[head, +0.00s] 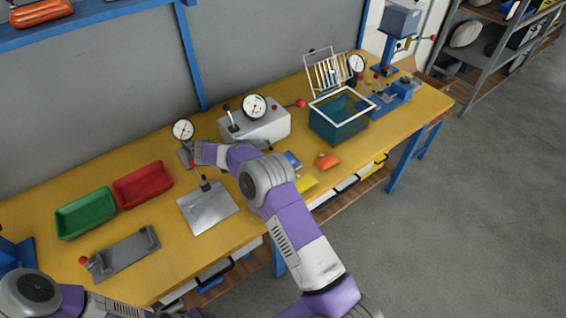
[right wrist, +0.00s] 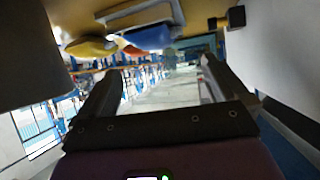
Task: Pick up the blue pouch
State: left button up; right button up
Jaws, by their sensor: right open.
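The blue pouch (head: 293,159) lies on the yellow workbench (head: 240,234), just right of my right arm in the head view. A yellow pouch (head: 305,183) lies in front of it, partly hidden by the arm, and an orange pouch (head: 328,160) lies to its right. My right gripper (head: 203,153) is left of the blue pouch, near a dial gauge, and apart from it. In the right wrist view its fingers (right wrist: 160,88) are spread with nothing between them. Blurred yellow, orange and blue shapes show at the top there. My left forearm enters at bottom left; its gripper is out of view.
A grey machine with a gauge (head: 258,125) stands behind the arm. A teal bin (head: 338,122) with a white rim is at right. A metal plate (head: 208,208), red tray (head: 143,184), green tray (head: 86,213) and grey fixture (head: 124,254) occupy the left side.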

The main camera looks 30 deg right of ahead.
jog(key=x, duration=0.5)
jog(key=shift+s+a+f, duration=0.1)
jog(key=shift+s+f, duration=0.1)
jog(key=shift+f, duration=0.15)
jog(key=shift+c, duration=0.2)
jog(key=c, duration=1)
jog(key=shift+r, duration=0.15)
